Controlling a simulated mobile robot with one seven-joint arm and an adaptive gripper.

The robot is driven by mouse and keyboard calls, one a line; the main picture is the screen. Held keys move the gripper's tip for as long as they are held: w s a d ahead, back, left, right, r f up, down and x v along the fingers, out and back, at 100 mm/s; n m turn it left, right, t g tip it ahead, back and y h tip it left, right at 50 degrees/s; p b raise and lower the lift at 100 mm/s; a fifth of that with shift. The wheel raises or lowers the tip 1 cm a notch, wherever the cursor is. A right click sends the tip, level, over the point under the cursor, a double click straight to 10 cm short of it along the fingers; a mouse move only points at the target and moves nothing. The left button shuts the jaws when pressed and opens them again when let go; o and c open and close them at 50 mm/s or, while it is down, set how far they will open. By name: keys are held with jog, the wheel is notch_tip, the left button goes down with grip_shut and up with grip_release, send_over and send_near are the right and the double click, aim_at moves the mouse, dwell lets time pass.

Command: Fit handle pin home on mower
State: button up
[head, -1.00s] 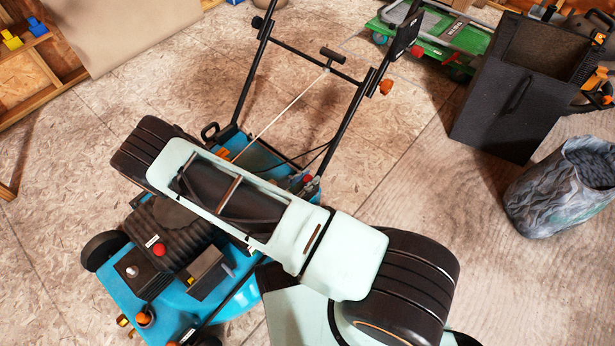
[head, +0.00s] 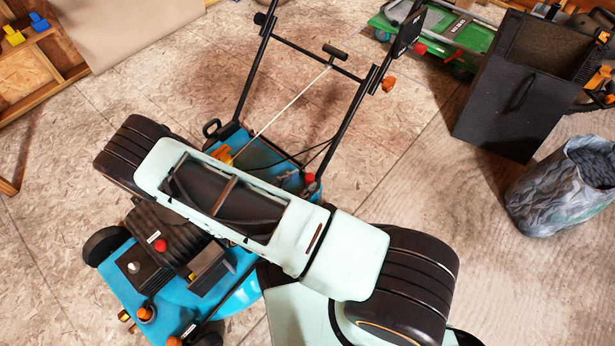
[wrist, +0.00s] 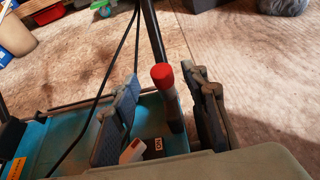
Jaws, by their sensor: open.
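The blue mower (head: 105,292) stands in the middle left of the head view, partly covered by my arm. Its black handle bars (head: 345,125) rise toward the back. The handle pin has a red cap (head: 309,178) and sits low by the right handle bar. In the wrist view the red-capped pin (wrist: 163,78) stands close to upright near the dark bar. My gripper (wrist: 162,76) is open, with one finger to the left of the pin and one to the right. I see gaps on both sides, wider on the left. The pin's lower end is hard to make out.
A dark box (head: 505,110) and a grey bag (head: 560,190) stand at the right. A thin black cable (wrist: 105,85) runs left of the pin in the wrist view. The floor behind the mower is mostly clear.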

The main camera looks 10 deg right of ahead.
jog(key=v, duration=0.7)
jog(key=shift+s+a, duration=0.2)
jog(key=shift+a, duration=0.05)
jog(key=shift+r, duration=0.15)
